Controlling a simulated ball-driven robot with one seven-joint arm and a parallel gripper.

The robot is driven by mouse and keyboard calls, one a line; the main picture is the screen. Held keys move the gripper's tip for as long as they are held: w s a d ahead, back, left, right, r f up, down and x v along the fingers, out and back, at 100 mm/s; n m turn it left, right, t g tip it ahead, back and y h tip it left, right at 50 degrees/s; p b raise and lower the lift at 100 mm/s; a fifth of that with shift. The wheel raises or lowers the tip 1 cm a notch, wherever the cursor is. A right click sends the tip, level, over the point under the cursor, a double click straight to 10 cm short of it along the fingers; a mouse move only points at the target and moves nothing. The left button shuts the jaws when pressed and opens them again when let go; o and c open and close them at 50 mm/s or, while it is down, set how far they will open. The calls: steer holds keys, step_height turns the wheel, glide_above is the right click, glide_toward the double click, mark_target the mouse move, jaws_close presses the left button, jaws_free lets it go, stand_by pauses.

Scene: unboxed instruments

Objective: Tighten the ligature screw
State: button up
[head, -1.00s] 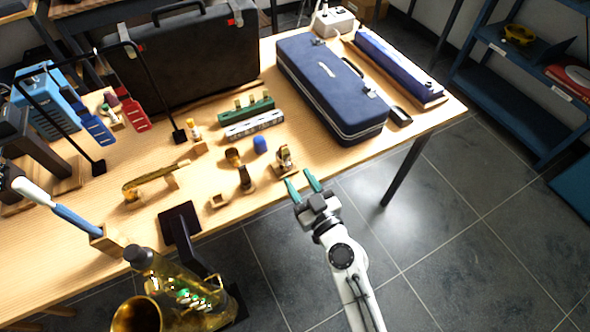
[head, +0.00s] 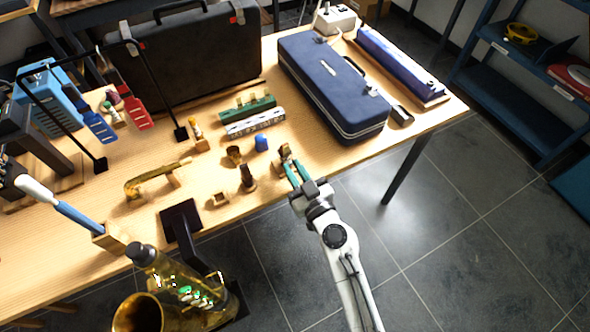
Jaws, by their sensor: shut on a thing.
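A small mouthpiece with its ligature (head: 285,152) stands on a wooden block near the table's front edge in the head view. My gripper (head: 295,168) reaches it from the front right. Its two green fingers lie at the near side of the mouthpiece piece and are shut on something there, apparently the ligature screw. The screw itself is too small and too hidden by the fingers to make out.
A dark upright piece (head: 248,178), a blue cap (head: 261,143) and a green rack (head: 247,108) stand nearby. A blue case (head: 330,85) lies behind to the right. A brass saxophone (head: 180,290) stands in front of the table at the lower left.

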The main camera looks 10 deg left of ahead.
jaws_close()
steer(key=shift+m, duration=0.3)
steer(key=m+b, duration=0.1)
steer(key=m, duration=0.4)
steer(key=shift+m, duration=0.3)
steer(key=m, duration=0.3)
steer(key=shift+m, duration=0.4)
steer(key=m, duration=0.3)
steer(key=shift+m, duration=0.3)
steer(key=m, duration=0.5)
steer(key=shift+r, duration=0.1)
steer(key=m+p, duration=0.1)
steer(key=m, duration=0.4)
